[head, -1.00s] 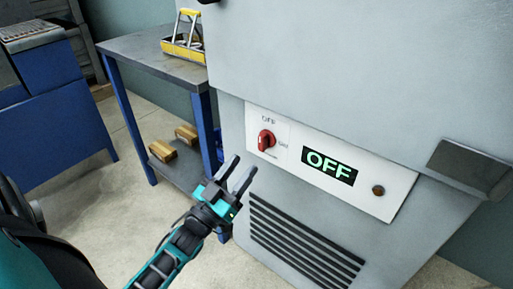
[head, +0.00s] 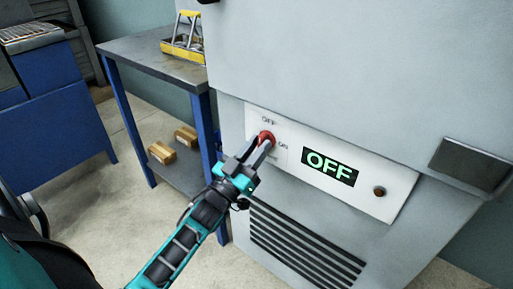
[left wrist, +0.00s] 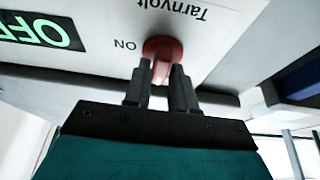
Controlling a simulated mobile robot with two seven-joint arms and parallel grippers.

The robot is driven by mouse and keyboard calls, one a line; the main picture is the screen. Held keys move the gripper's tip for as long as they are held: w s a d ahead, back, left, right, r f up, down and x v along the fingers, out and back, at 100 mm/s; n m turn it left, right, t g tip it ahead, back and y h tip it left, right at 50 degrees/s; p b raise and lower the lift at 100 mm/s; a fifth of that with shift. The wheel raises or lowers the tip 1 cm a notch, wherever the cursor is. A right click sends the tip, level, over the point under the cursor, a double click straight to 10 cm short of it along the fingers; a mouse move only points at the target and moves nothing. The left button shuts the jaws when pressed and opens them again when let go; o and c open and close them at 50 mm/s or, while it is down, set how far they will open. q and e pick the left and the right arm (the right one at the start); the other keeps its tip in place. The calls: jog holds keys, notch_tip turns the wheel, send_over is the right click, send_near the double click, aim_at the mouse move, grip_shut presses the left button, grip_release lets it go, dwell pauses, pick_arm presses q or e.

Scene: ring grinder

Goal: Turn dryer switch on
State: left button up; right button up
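The red rotary dryer switch (head: 265,137) sits on the white control panel (head: 377,170) of the grey machine, with OFF printed above it and ON to its right. The display (head: 330,168) reads OFF in green. My left gripper (head: 257,148) is at the switch, one finger on each side of its handle. In the left wrist view the red switch (left wrist: 162,47) shows between the two fingertips (left wrist: 160,75), with a narrow gap between the fingers. Whether both fingers press on the handle is hard to tell. My right gripper is not in view.
A round brown button (head: 379,191) sits right of the display. A dark vent grille (head: 305,250) lies below the panel. A blue-legged workbench (head: 150,55) with a yellow tool holder (head: 184,42) stands left of the machine. A metal ledge (head: 470,163) juts out at right.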

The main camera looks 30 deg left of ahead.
pick_arm(q)
grip_shut()
jog(key=shift+m, duration=0.3)
jog(key=m+h, duration=0.1)
jog(key=m, duration=0.1)
jog(key=m+h+p, duration=0.1)
jog(key=m, duration=0.2)
jog(key=shift+r+g+h, duration=0.1)
jog(key=shift+g+h, duration=0.2)
jog(key=shift+g, duration=0.1)
jog(key=m+g+h+p, duration=0.1)
jog(key=m, duration=0.2)
jog(key=m+h+p, duration=0.1)
jog(key=m, duration=0.2)
jog(key=shift+a+g+h, duration=0.1)
jog(key=shift+g+h, duration=0.2)
jog(key=shift+g, duration=0.1)
jog(key=shift+m+g+h+p, duration=0.15)
jog(key=shift+m+g+p, duration=0.65)
jog(key=shift+m, duration=1.05)
jog(key=shift+m+g+h+p, duration=0.2)
jog(key=shift+m+g+p, duration=0.35)
jog(key=shift+m+p, duration=0.85)
jog(key=shift+m+g+h+p, duration=0.15)
jog(key=shift+m+g+p, duration=0.45)
jog(key=shift+m, duration=1.65)
